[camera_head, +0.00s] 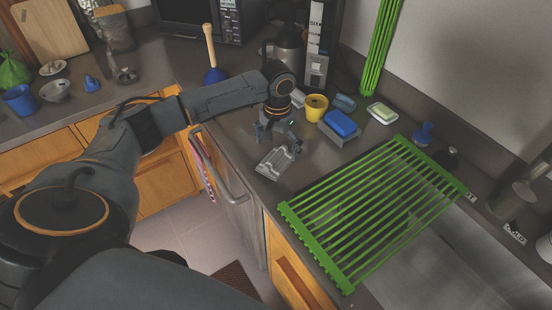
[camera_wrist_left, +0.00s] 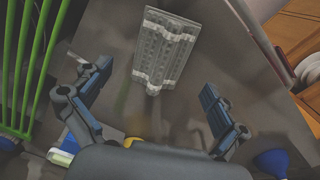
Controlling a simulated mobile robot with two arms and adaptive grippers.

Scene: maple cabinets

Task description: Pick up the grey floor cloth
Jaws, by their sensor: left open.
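A pale grey, ridged rectangular piece (camera_head: 277,162), which looks like the grey floor cloth, lies on the dark counter near its front edge, left of the green rack. My left gripper (camera_head: 279,139) is just behind it and above the counter, fingers pointing down, open and empty. In the left wrist view the grey piece (camera_wrist_left: 164,48) shows whole, beyond the spread fingertips (camera_wrist_left: 157,80) and apart from them. My right gripper is not in view.
A green slatted rack (camera_head: 345,290) lies over the sink at right. Behind the gripper are a yellow cup (camera_head: 315,107), a blue sponge (camera_head: 341,123) on a grey block, and a soap dish (camera_head: 382,113). A blue plunger (camera_head: 214,75) stands farther back. The counter around the grey piece is clear.

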